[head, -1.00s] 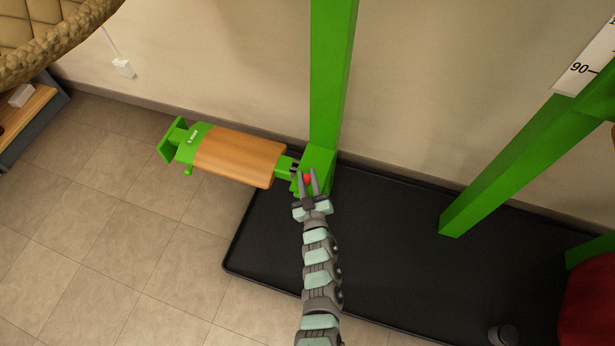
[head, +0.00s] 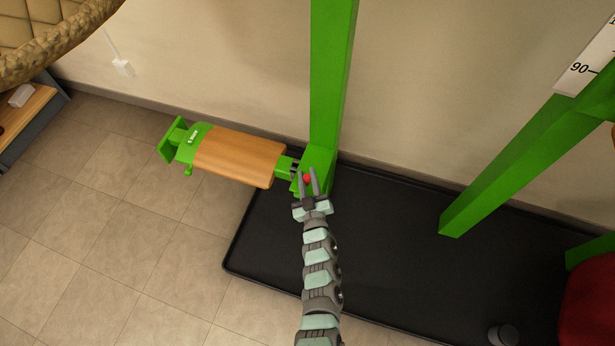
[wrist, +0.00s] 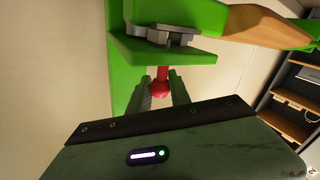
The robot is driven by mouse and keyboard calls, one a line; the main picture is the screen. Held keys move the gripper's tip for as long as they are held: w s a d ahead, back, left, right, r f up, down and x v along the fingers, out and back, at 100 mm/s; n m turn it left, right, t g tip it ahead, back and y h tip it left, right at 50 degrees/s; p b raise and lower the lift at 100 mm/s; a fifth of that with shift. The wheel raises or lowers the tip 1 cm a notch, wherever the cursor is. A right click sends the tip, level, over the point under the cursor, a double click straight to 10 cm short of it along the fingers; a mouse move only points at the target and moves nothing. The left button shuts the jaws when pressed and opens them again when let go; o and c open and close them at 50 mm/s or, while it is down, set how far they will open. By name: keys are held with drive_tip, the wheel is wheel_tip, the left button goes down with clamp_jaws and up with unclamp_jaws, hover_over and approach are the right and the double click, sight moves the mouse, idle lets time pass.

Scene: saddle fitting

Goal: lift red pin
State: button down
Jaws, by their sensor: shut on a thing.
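The red pin (head: 307,178) shows as a small red knob between my fingertips at the foot of the green post. In the wrist view the red pin (wrist: 160,84) has a round knob and a shaft that runs to the green bracket (wrist: 170,48); the rest of it is hidden there. My gripper (head: 309,180) is shut on the red pin, with one finger on each side of its knob. My gripper's fingers also show in the wrist view (wrist: 161,92).
A green post (head: 331,80) rises right behind the pin. A wood-topped green saddle arm (head: 240,157) extends left from it. A black tray (head: 400,240) lies below, and a second green beam (head: 510,165) stands to the right. The tiled floor (head: 110,240) at left is clear.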

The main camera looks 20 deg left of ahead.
drive_tip(key=shift+r, duration=0.1)
wheel_tip(320, 180, up, 2)
drive_tip(key=shift+r+p, duration=0.15)
drive_tip(key=shift+p, duration=1.1)
drive_tip(key=c, duration=1.2)
unclamp_jaws()
drive_tip(key=p+v, duration=0.3)
drive_tip(key=v, duration=0.8)
